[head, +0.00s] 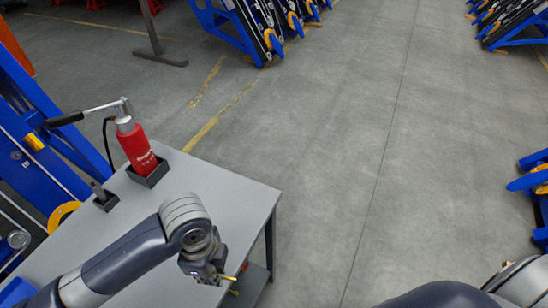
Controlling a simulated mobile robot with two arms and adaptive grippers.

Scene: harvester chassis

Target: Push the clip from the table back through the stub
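My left gripper (208,272) points down over the front right part of the grey table (252,193). Its fingers are dark and foreshortened, and I cannot tell whether they are open or shut. A thin yellow piece (229,278), perhaps the clip, sticks out to the right at the fingertips. I cannot tell whether it is gripped or lies behind them. I cannot make out the stub for certain. My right gripper is out of view; only parts of my own body show at the bottom right.
A red tool (136,146) with a black-handled lever stands in a dark holder on the table. A smaller dark holder (105,199) is to its left. A blue frame (70,140) rises beyond the table's left side. The grey floor (340,150) right of the table is clear.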

